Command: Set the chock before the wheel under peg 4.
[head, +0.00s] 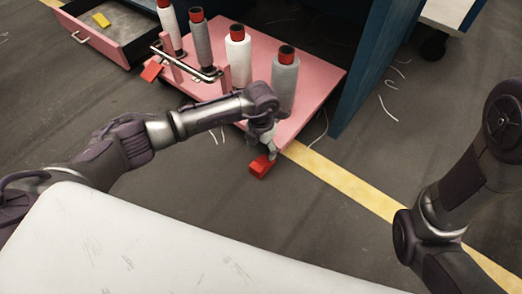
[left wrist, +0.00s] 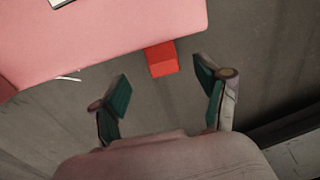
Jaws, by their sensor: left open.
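A red chock (head: 262,167) lies on the floor by the near corner of the pink cart (head: 318,83). My left gripper (head: 264,143) hangs just above and behind it in the head view. In the left wrist view the chock (left wrist: 161,60) lies beyond the open, empty fingers (left wrist: 165,88), close to the cart's edge (left wrist: 120,55). It appears apart from the fingers. A second red block (head: 152,71) shows at the cart's left corner. Spools with red tops stand on the cart, the nearest one grey (head: 285,82). No wheel of the cart is clearly visible. My right gripper is out of view.
A blue cabinet (head: 375,60) stands right behind the cart. An open drawer (head: 95,40) holds a yellow item (head: 101,20). A metal handle (head: 185,65) rises at the cart's left edge. A white surface (head: 150,245) fills the foreground. Floor right of the chock is clear, with a yellow stripe (head: 345,178).

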